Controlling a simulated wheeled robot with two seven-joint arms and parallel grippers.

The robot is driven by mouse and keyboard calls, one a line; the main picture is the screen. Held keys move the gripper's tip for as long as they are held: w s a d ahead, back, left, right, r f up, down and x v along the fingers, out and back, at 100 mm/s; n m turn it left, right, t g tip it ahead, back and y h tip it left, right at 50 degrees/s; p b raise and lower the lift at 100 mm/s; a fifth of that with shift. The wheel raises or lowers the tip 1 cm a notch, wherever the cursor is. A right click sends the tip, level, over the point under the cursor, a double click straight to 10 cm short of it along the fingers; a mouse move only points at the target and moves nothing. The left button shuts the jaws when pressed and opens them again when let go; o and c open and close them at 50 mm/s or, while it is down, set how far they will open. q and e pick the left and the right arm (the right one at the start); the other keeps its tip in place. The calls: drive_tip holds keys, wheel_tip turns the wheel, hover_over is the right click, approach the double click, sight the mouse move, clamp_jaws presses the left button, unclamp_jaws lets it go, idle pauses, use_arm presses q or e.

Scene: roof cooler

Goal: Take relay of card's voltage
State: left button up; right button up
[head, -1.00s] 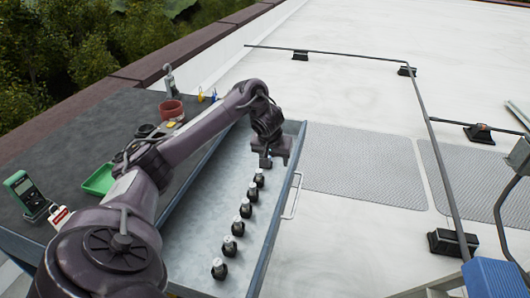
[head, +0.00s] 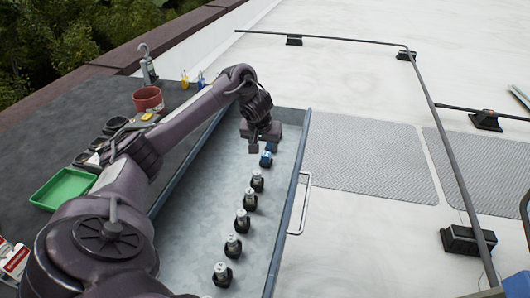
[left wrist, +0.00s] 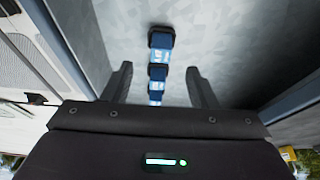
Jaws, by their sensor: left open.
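A row of several clear-topped relays with black bases (head: 242,222) stands in the long open metal drawer (head: 185,232). Blue relays (head: 266,160) stand at the far end of that row, close to my left gripper (head: 262,148). The gripper hangs over the far end of the drawer, open and empty. My right gripper is not in view.
A green tray (head: 63,188), a red pot (head: 148,99) and black cups (head: 116,124) stand on the dark bench (head: 45,130) left of the drawer. The drawer has a handle (head: 300,204) on its right side. Floor mats and a pipe rail (head: 440,135) lie right of it.

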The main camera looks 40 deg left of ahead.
sight(265, 156)
use_arm(q)
drive_tip(key=b+x, duration=0.1)
drive_tip(key=x, duration=0.6)
drive_tip(key=shift+s+f, duration=0.1)
drive_tip(key=shift+f, duration=0.2)
drive_tip(key=shift+a+f, duration=0.1)
drive_tip(key=shift+f, duration=0.1)
drive_tip(key=c, duration=1.1)
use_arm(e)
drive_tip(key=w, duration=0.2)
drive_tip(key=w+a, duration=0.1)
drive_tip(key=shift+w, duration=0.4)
